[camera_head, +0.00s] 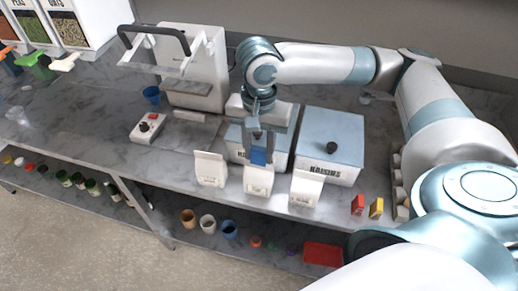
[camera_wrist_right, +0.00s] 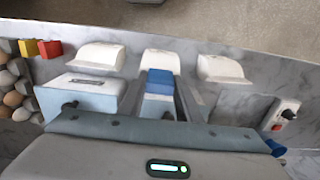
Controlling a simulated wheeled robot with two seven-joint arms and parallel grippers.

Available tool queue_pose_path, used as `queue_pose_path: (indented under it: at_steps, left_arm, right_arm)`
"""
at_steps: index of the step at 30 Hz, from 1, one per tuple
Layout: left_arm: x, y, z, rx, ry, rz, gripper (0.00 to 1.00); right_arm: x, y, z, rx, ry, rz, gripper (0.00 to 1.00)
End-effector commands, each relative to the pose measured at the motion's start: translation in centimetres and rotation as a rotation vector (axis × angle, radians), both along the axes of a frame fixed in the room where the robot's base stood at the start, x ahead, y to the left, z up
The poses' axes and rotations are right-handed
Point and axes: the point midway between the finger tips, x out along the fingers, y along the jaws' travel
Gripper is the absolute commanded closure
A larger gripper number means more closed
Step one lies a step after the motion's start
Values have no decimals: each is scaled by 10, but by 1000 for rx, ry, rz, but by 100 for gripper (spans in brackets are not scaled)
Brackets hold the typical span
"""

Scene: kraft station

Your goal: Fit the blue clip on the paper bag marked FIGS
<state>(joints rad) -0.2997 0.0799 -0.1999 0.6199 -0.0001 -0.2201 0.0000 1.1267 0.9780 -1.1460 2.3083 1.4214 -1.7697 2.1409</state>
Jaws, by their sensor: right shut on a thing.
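Three white paper bags stand in a row near the counter's front edge: a left bag (camera_head: 209,170), a middle bag (camera_head: 257,183) and a right bag (camera_head: 305,189). Their markings are too small to read, so I cannot tell which says FIGS. My right gripper (camera_head: 259,150) points down over the middle bag, shut on the blue clip (camera_head: 258,157). In the right wrist view the clip (camera_wrist_right: 159,78) sits between the fingers, at the top of the middle bag (camera_wrist_right: 155,60). I cannot tell whether it touches the bag. My left gripper is not in view.
Behind the bags stand two pale blue boxes, the right one (camera_head: 345,140) labelled RAISINS. A white machine (camera_head: 195,90) and a control box with a red button (camera_head: 148,127) are to the left. Small red (camera_head: 357,205) and yellow (camera_head: 376,208) boxes stand at right.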

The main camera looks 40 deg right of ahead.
Motion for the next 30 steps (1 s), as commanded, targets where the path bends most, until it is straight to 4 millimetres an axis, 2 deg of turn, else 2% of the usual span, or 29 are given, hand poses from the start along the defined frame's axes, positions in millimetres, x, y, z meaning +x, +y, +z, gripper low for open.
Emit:
queue_pose_path:
  at_steps: [27,28,30]
  left_arm:
    - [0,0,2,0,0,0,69]
    - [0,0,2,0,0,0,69]
    - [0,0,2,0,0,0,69]
  right_arm:
    - [0,0,-11,0,0,0,90]
    - [0,0,-11,0,0,0,62]
    - [0,0,-11,0,0,0,47]
